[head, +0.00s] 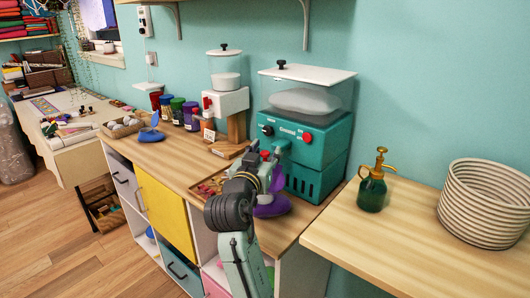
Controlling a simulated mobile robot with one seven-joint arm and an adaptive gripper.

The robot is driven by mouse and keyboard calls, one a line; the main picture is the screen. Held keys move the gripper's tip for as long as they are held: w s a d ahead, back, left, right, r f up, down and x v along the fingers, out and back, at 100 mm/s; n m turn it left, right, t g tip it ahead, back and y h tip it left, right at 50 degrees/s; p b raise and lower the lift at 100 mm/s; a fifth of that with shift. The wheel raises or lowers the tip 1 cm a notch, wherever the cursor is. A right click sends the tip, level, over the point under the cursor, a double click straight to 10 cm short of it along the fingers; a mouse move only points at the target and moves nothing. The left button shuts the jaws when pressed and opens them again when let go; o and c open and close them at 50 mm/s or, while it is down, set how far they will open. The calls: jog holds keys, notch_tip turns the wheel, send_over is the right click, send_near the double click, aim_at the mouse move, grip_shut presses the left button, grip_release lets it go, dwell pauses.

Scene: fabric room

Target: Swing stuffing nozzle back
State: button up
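The teal stuffing machine (322,142) stands at the right end of the wooden counter, with a clear hopper of white stuffing (304,101) and a white lid on top. A red knob (307,137) and a dark knob show on its front. A small teal part (283,143), possibly the nozzle, sticks out at the front left, partly hidden by my gripper. My gripper (267,160) is in front of the machine's left side, close to this part. I cannot tell whether they touch or whether the fingers are open or shut.
A purple object (272,206) lies on the counter beside my gripper. A tray of small pieces (210,184) is to its left. A white dispenser (227,103) on a wooden stand is farther left. A green spray bottle (373,187) and woven basket (484,204) stand on the right table.

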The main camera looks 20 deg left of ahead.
grip_shut()
dwell(0.7)
